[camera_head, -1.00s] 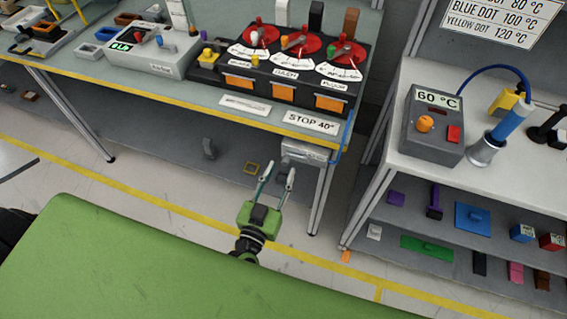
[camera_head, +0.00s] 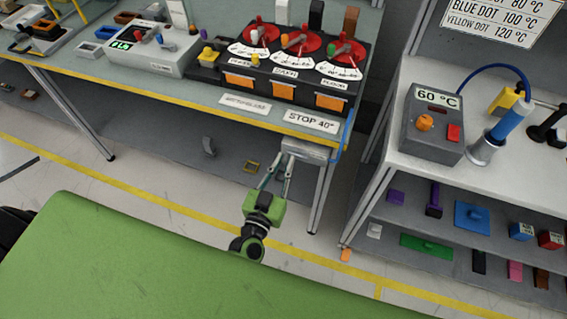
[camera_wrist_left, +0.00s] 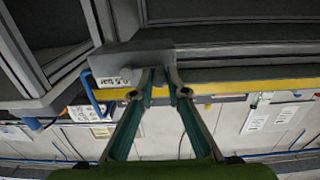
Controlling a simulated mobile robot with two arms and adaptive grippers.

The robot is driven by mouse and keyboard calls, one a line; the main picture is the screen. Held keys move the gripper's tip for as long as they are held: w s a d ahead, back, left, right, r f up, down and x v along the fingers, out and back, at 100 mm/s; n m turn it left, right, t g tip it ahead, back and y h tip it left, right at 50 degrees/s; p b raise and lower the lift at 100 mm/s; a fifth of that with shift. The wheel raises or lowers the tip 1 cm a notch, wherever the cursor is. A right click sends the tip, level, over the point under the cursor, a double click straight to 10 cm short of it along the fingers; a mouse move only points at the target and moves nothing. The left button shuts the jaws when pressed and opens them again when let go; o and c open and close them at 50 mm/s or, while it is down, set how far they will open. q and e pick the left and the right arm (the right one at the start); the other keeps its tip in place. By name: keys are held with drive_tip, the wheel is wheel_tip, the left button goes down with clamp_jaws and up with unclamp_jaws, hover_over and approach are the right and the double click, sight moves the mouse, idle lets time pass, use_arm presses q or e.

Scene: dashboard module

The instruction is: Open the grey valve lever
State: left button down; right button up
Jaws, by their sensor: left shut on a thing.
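The grey valve unit (camera_head: 308,151) hangs under the front edge of the bench, below the STOP 40° sign. In the left wrist view it shows as a grey block (camera_wrist_left: 118,62) with an upside-down label that seems to read 0.5 bar. My left gripper (camera_head: 279,166) is at the left end of this unit. In the left wrist view its teal fingertips (camera_wrist_left: 161,82) are drawn in on the grey valve lever (camera_wrist_left: 158,58). The fingers partly hide the lever, so its exact angle is hard to tell. My right gripper is not in view.
A blue hose (camera_head: 348,132) runs beside the valve unit, close to the bench leg (camera_head: 323,195). The lower shelf (camera_head: 180,150) lies behind my gripper. A second bench (camera_head: 400,150) with a 60 °C box (camera_head: 432,125) stands at the right. The floor between the benches is clear.

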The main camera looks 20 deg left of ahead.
use_arm(q)
drive_tip(key=d+f+n+b, duration=0.5)
drive_tip(key=n+b, duration=0.3)
drive_tip(key=n, duration=0.9)
drive_tip(key=shift+s+n, duration=0.15)
drive_tip(key=shift+n, duration=0.25)
idle(0.3)
drive_tip(key=c, duration=2)
unclamp_jaws()
